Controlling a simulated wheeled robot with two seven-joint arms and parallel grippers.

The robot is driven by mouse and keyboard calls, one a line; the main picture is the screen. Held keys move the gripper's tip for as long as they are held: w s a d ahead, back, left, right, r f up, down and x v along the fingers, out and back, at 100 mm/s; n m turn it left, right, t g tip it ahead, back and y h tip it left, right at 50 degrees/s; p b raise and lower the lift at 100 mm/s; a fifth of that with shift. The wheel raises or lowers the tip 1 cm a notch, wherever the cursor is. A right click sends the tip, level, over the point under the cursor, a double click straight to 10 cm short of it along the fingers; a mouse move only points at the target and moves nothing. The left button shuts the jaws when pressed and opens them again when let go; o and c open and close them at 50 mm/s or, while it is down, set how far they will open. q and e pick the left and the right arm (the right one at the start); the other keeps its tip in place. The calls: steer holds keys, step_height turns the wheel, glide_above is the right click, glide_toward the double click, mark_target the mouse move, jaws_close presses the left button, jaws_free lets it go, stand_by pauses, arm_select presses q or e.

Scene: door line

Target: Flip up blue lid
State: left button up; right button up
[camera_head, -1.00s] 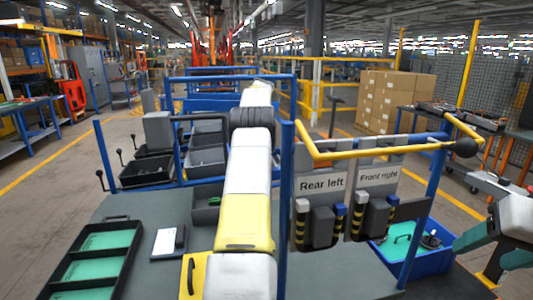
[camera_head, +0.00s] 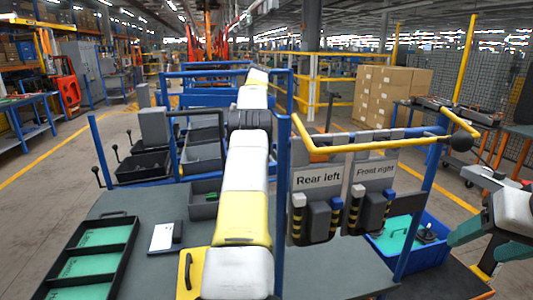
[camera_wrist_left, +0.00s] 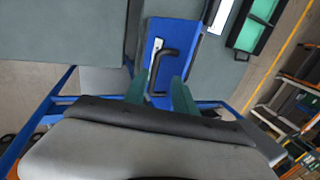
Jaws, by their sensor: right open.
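The blue lid (camera_wrist_left: 158,52) shows in the left wrist view as a blue panel with a dark bar handle (camera_wrist_left: 163,70). The two green fingertips of my left gripper (camera_wrist_left: 161,92) are apart, one on each side of the handle's near end; I cannot tell whether they touch it. In the head view my left arm fills the middle, and the left gripper and the blue lid cannot be made out there. My right gripper (camera_head: 488,241) is open and empty at the right edge, beside a blue bin (camera_head: 378,248).
A yellow panel with a black handle (camera_head: 190,284) lies beside my left arm. A black tray with green compartments (camera_head: 128,248) is on the grey table at left. A frame holds "Rear left" (camera_head: 318,178) and "Front right" (camera_head: 376,170) panels. Dark bins (camera_head: 143,167) stand behind.

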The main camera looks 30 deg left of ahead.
arm_select(q)
steer(key=shift+s+d+r, duration=0.3)
steer(key=shift+s+d, duration=0.15)
steer(key=shift+s, duration=0.15)
steer(key=s+d+r, duration=0.1)
steer(key=s+d, duration=0.8)
steer(key=s, duration=0.2)
steer(key=shift+s, duration=0.15)
